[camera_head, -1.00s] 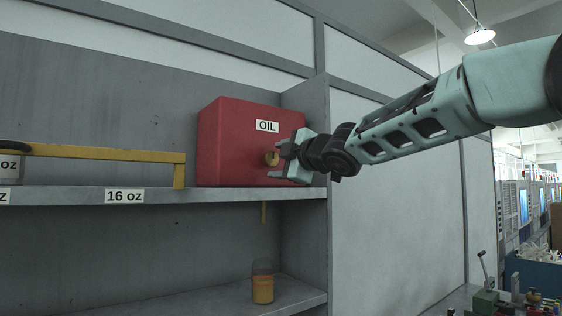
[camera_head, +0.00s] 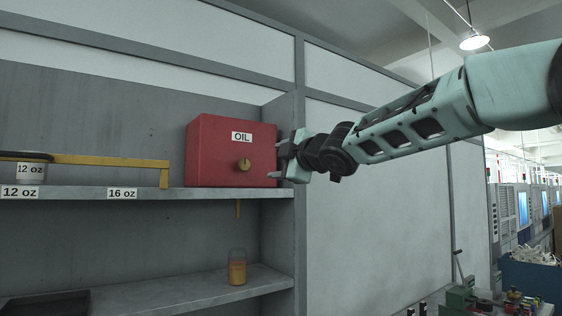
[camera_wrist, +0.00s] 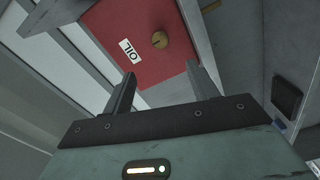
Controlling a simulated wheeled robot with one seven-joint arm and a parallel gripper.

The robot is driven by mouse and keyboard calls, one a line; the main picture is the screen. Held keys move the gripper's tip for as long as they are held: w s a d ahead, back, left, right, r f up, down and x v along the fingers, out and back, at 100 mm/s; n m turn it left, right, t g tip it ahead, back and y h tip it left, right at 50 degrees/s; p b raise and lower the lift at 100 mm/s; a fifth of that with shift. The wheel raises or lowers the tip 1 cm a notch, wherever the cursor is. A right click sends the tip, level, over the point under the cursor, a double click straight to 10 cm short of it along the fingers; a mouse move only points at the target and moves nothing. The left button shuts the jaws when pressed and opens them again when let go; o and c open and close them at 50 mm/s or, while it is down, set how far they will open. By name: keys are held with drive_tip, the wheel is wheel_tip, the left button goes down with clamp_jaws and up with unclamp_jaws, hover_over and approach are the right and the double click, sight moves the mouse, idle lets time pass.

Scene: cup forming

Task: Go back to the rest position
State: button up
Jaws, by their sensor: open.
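My gripper (camera_head: 278,162) is open and empty in the head view, just right of the red OIL box (camera_head: 225,165). The fingers are apart from the knob. A glass jar with amber liquid (camera_head: 237,268) stands on the lower shelf below a thin amber spout (camera_head: 238,209).
A yellow bar (camera_head: 110,162) runs along the upper shelf, with a 12 oz container (camera_head: 30,170) at its left end. A grey side panel (camera_head: 283,220) closes the shelf at the right. Machines and a blue bin (camera_head: 528,280) are farther right.

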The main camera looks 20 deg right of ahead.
idle(0.3)
drive_tip(key=s+a+f+m+g+h+b, duration=0.1)
drive_tip(key=s+a+f+m+g, duration=0.15)
drive_tip(key=s+f, duration=0.45)
drive_tip(key=s+a+f+m+g+b, duration=0.1)
drive_tip(key=s+a+f+m+g, duration=0.15)
drive_tip(key=f, duration=0.85)
drive_tip(key=s+a+f+m+g+h+b, duration=0.1)
drive_tip(key=s+a+f+g, duration=0.25)
drive_tip(key=f, duration=0.55)
drive_tip(key=s+d+f+m+g+h+b, duration=0.1)
drive_tip(key=s+f+g, duration=0.3)
drive_tip(key=s+f, duration=0.7)
drive_tip(key=s+d+f+m+g+h+b, duration=0.1)
drive_tip(key=s+d+f+m+g+h, duration=0.1)
drive_tip(key=s+f, duration=0.8)
drive_tip(key=s+d+m+g, duration=0.1)
drive_tip(key=s+g, duration=0.1)
drive_tip(key=s, duration=0.7)
drive_tip(key=shift+f+m+g, duration=0.35)
drive_tip(key=shift+m, duration=0.05)
